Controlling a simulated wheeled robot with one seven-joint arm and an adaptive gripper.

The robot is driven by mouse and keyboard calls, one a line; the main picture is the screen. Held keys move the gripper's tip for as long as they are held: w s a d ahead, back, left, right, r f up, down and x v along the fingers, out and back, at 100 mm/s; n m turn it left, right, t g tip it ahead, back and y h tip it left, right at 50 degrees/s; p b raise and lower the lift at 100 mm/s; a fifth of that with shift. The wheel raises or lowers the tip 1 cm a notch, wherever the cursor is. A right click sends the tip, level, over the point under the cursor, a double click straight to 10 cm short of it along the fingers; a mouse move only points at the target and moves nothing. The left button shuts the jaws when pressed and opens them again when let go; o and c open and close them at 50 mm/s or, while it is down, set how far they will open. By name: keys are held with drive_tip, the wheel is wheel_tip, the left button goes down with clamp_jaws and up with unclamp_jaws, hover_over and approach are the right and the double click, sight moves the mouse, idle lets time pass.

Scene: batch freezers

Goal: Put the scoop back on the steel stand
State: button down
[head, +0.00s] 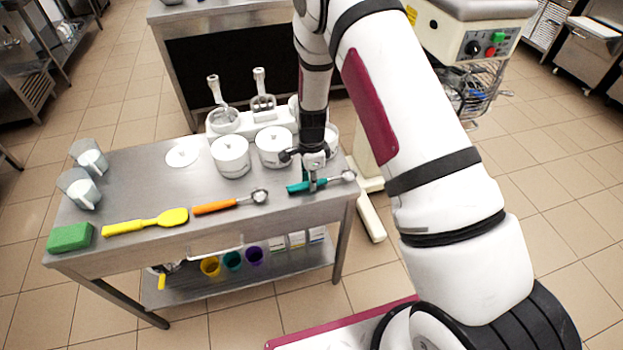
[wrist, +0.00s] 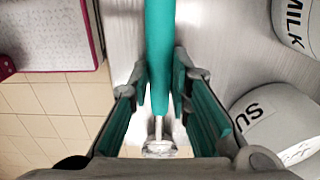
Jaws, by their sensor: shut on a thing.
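The scoop with a teal handle (head: 298,187) and a small metal bowl (head: 348,176) is at the right front of the steel table (head: 150,165). My gripper (head: 313,184) comes down on it from above. In the wrist view the teal handle (wrist: 160,40) runs between the two fingers, which are shut on it, and the metal bowl (wrist: 158,147) shows below them. I cannot tell whether the scoop touches the tabletop or is slightly above it. An orange-handled scoop (head: 215,206) lies to its left. No separate steel stand is clearly distinguishable from the table.
White tubs (head: 230,157) stand behind the scoop; one marked MILK (wrist: 300,22) is near my gripper. A yellow spatula (head: 145,222), green sponge (head: 70,237) and two clear jugs (head: 80,190) are at left. A white holder (head: 247,125) with utensils stands behind. Coloured cups (head: 232,261) are below.

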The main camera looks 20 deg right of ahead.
drive_tip(key=c, duration=1.5)
unclamp_jaws()
drive_tip(key=shift+f, duration=0.1)
drive_tip(key=s+r+n+t+b, duration=0.1)
drive_tip(key=s+r+n, duration=0.1)
drive_tip(key=r, duration=1.1)
drive_tip(key=s+r+n, duration=0.2)
drive_tip(key=r, duration=1)
drive_tip(key=s+d+r+n+t, duration=0.1)
drive_tip(key=s+r+n, duration=0.3)
drive_tip(key=s, duration=0.4)
drive_tip(key=s+r+n+t, duration=0.2)
drive_tip(key=s+r+n, duration=0.3)
drive_tip(key=s, duration=0.3)
drive_tip(key=s+d+r+n+t, duration=0.1)
drive_tip(key=s+r+n, duration=0.4)
drive_tip(key=s+r, duration=0.1)
drive_tip(key=shift+s+d+r, duration=0.15)
drive_tip(key=shift+s, duration=0.3)
drive_tip(key=shift+s+d+r, duration=0.15)
drive_tip(key=shift+s, duration=0.3)
